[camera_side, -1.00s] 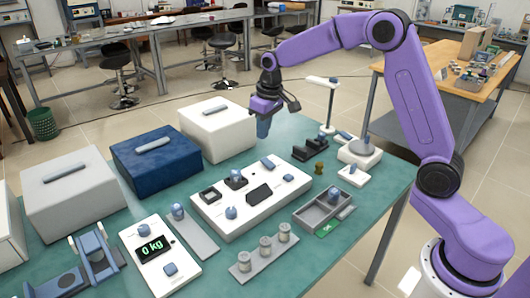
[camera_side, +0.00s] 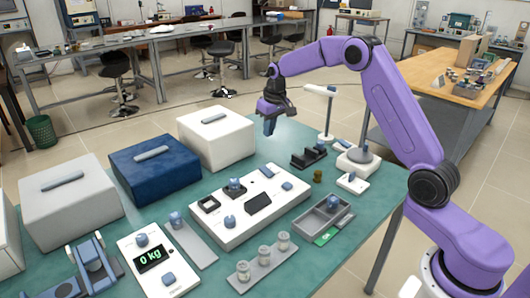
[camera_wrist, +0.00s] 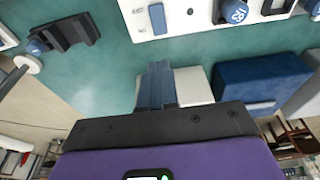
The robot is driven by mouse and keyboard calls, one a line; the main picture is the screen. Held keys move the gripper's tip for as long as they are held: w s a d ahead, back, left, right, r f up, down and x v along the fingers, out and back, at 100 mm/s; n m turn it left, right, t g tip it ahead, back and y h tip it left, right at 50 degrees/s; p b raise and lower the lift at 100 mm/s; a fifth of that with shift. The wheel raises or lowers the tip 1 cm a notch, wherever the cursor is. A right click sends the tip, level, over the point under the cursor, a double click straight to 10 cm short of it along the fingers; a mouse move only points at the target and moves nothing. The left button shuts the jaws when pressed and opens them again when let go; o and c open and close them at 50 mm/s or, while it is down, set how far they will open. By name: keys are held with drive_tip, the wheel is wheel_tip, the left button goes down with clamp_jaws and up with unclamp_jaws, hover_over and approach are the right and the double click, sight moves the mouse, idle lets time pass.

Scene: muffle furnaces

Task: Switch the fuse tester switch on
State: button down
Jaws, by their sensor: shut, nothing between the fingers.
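A long white panel (camera_side: 240,237), which looks like the fuse tester, lies on the green bench. It carries a dark display (camera_side: 258,203), a blue knob (camera_side: 230,222), black sockets and blue controls. A blue rectangular switch (camera_side: 287,186) sits near its right end; a blue switch also shows at the top of the wrist view (camera_wrist: 158,18). I cannot read its position. My gripper (camera_side: 269,129) is shut and empty, pointing down above the bench behind the panel, apart from it. Its fingers also show in the wrist view (camera_wrist: 158,68).
A white box (camera_side: 216,138), a blue box (camera_side: 155,172) and a grey box (camera_side: 70,205) line the back left. A black holder (camera_side: 308,158), a grey tray (camera_side: 322,218) and a lamp-like stand (camera_side: 328,110) are on the right. A scale (camera_side: 155,275) is in front.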

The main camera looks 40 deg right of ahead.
sight(264, 167)
drive_tip(key=f, duration=0.4)
drive_tip(key=w+f, duration=0.1)
drive_tip(key=f, duration=0.3)
drive_tip(key=w+f, duration=0.1)
drive_tip(key=f, duration=0.4)
drive_tip(key=shift+w+f, duration=0.1)
drive_tip(key=shift+w, duration=0.1)
drive_tip(key=shift+w+f, duration=0.1)
drive_tip(key=shift+f, duration=0.1)
drive_tip(key=shift+w+f, duration=0.7)
drive_tip(key=shift+f, duration=0.35)
drive_tip(key=w+r, duration=0.3)
drive_tip(key=r, duration=1.2)
drive_tip(key=shift+w, duration=0.35)
